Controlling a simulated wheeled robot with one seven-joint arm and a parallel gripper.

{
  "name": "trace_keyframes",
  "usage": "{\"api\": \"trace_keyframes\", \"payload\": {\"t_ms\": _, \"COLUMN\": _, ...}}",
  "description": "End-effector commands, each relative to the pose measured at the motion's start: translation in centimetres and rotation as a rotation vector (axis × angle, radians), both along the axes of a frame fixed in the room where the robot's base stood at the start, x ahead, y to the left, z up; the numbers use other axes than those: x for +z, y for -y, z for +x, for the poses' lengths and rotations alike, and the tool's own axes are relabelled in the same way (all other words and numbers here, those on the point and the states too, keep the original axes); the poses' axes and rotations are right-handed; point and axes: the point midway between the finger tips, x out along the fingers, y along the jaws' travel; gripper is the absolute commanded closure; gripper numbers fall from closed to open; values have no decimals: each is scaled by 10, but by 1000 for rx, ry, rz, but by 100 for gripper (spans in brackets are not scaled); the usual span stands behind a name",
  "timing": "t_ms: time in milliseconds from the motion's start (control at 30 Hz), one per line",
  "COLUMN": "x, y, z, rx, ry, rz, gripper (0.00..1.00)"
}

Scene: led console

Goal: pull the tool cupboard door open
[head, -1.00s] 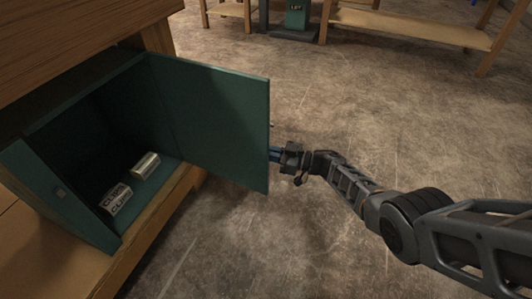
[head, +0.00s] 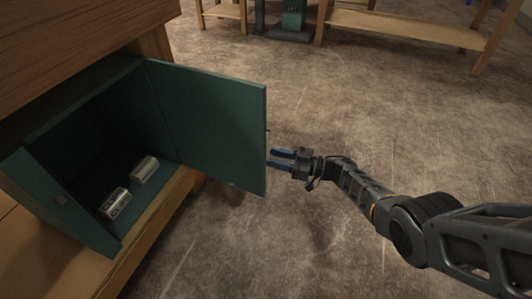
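The green tool cupboard (head: 60,205) stands at the left on a low wooden shelf under a bench. Its door (head: 210,125) stands swung wide open to the right, showing its inner face. My gripper (head: 270,158) is just beyond the door's free edge, with two blue fingers spread apart and nothing seen between them. The fingertips lie close to the door edge in the picture; whether they touch it I cannot tell. A small bit of what may be the handle shows past the door's edge; the rest is hidden behind the door.
A green machine base (head: 292,20) and a wooden bench (head: 400,28) stand at the back. The concrete floor (head: 300,240) around my arm is clear.

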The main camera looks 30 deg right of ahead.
Motion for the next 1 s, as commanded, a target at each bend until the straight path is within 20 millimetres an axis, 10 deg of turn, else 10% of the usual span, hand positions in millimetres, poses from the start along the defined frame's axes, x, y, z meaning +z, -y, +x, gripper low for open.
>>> {"api": "trace_keyframes", "payload": {"t_ms": 1000, "x": 0, "y": 19, "z": -23, "rx": 0, "ry": 0, "rz": 0, "gripper": 62}}
